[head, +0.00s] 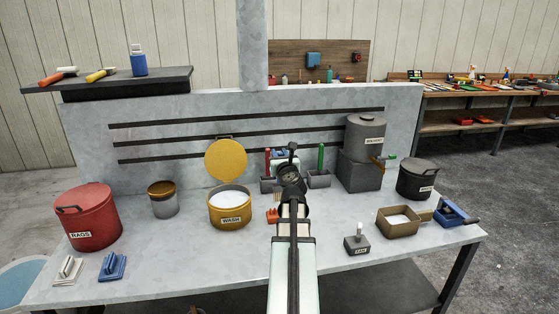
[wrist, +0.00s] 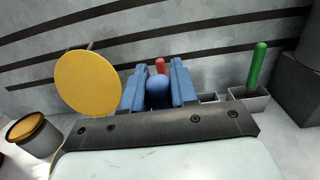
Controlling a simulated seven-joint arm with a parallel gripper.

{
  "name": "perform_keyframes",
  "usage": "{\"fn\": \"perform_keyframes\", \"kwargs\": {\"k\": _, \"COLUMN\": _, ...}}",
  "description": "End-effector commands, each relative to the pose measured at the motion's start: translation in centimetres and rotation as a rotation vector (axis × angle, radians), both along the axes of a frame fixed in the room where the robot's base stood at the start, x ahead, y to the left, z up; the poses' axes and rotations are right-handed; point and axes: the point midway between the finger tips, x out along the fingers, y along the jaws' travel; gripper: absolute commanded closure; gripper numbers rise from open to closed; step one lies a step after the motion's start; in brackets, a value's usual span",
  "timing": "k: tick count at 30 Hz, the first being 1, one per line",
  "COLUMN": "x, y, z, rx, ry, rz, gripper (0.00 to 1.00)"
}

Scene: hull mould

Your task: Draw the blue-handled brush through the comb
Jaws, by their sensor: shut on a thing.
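My gripper (wrist: 157,84) is shut on the blue-handled brush; its rounded blue handle end (wrist: 157,94) shows between two blue fingers in the wrist view. In the head view my gripper (head: 287,158) is near the back of the table, and my arm hides most of the brush. The brush's bristles are hidden, and I cannot tell whether it is clear of the grey holders. A red handle (head: 268,160) stands just left of my gripper and a green handle (head: 321,157) to its right, in a grey holder (head: 319,179). I cannot make out the comb with certainty.
A yellow WASH bucket (head: 231,212) stands left of my arm, its round lid (head: 226,160) upright behind. A red RAGS bin (head: 88,220) is far left. Right are a grey drum (head: 366,136) on a block, a tan box (head: 399,227) and a dark lidded bin (head: 417,181).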

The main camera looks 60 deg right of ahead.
Motion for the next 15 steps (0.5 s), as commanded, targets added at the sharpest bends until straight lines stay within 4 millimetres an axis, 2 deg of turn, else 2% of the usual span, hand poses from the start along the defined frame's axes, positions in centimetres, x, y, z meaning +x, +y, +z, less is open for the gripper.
{"fn": "perform_keyframes", "kwargs": {"k": 15, "x": 0.0, "y": 0.0, "z": 4.2, "rx": -0.001, "ry": 0.0, "rz": 0.0, "gripper": 1.0}}
